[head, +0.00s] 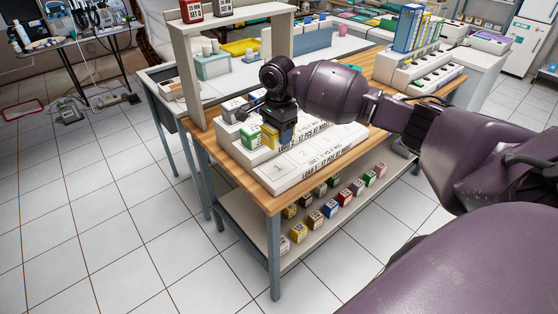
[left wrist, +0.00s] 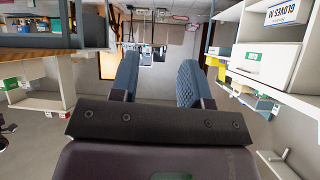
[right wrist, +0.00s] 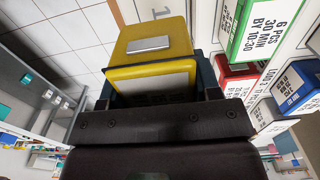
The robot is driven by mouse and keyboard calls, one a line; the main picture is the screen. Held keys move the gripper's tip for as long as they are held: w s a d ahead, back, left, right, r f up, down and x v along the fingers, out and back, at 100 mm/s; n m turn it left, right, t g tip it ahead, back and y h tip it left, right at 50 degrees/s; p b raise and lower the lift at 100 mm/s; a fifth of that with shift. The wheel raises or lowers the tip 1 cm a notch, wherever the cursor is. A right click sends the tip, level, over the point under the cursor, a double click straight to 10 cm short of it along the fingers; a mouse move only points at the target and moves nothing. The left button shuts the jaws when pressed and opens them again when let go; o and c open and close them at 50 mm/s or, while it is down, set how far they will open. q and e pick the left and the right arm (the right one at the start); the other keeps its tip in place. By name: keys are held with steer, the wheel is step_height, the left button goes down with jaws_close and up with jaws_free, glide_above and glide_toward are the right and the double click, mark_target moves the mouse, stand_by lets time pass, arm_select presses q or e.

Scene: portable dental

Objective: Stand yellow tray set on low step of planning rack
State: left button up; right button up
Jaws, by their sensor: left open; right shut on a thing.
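My right gripper (head: 287,136) is shut on the yellow tray set (head: 269,137), a yellow box with a white label. The tray set fills the space between the blue fingers in the right wrist view (right wrist: 150,50). It is over the front of the white stepped planning rack; I cannot tell whether it touches it. The rack's low step (head: 302,160) bears faint numerals and looks empty; the numeral 1 shows beyond the tray in the right wrist view. My left gripper (left wrist: 157,80) is open and empty, away from the rack, and outside the head view.
A green-labelled box (head: 250,138) stands on the rack left of the tray. Red (right wrist: 237,85) and blue (right wrist: 298,85) boxes are close to my right gripper. Several coloured boxes sit on the bench's lower shelf (head: 240,225). A binder rack (head: 415,75) stands at the bench's far end.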

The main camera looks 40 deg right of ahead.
glide_above(278, 168)
step_height(278, 168, down, 4)
steer(key=shift+f+b, duration=0.2)
steer(key=shift+b, duration=0.15)
steer(key=shift+f, duration=0.3)
step_height(278, 168, down, 5)
steer(key=shift+r+b, duration=0.1)
steer(key=shift+b, duration=0.5)
steer(key=shift+f, duration=0.35)
steer(key=shift+r, duration=0.1)
arm_select(q)
steer(key=shift+w+d+f, duration=0.1)
steer(key=shift+w+f, duration=0.25)
steer(key=shift+f, duration=0.05)
arm_select(e)
steer(key=o, duration=0.8)
steer(key=shift+f, duration=0.2)
steer(key=shift+c, duration=0.2)
arm_select(q)
steer(key=shift+s+f, duration=0.1)
steer(key=shift+f, duration=0.1)
